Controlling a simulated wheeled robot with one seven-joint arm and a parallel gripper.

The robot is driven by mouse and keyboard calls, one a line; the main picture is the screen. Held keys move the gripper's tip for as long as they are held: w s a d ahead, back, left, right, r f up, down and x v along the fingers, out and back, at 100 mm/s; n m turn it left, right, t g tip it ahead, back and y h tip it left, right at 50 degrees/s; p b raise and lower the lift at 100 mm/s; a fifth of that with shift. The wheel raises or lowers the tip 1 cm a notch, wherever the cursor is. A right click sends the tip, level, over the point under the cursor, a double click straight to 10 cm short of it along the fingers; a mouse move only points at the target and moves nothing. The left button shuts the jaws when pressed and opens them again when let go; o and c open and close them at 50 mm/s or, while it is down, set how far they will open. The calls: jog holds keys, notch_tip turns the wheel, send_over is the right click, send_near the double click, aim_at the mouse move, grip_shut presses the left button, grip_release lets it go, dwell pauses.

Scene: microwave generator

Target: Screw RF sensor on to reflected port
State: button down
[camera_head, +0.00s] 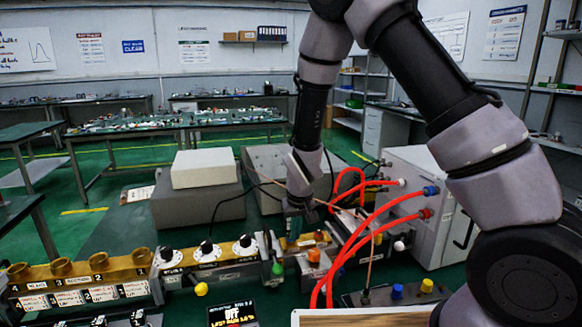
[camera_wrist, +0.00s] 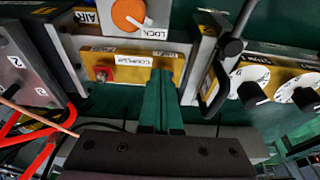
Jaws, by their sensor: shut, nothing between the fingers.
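My gripper (camera_wrist: 160,82) is shut and empty. Its two green fingers lie side by side over the right part of the brass coupler block (camera_wrist: 127,61), which carries a white label reading COUPLER. The fingers hide part of the block, and I cannot tell whether they touch it. A red-tipped fitting (camera_wrist: 101,75) sits at the block's left end. In the head view my gripper (camera_head: 296,232) points down at the bench line, left of the red hoses. I cannot pick out the RF sensor or the reflected port with certainty.
An orange knob (camera_wrist: 128,14) labelled LOCK sits beside the coupler. White dials (camera_wrist: 248,82) stand to the right. Red hoses (camera_head: 349,252) run to a white cabinet (camera_head: 428,175). A thin copper-coloured cable (camera_head: 371,262) rises near the hoses.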

jog(key=shift+a, duration=0.3)
jog(key=shift+s+a, duration=0.1)
jog(key=shift+a, duration=0.5)
jog(key=shift+s, duration=0.35)
jog(key=w+v, duration=0.1)
jog(key=v, duration=0.4)
jog(key=shift+r, duration=0.55)
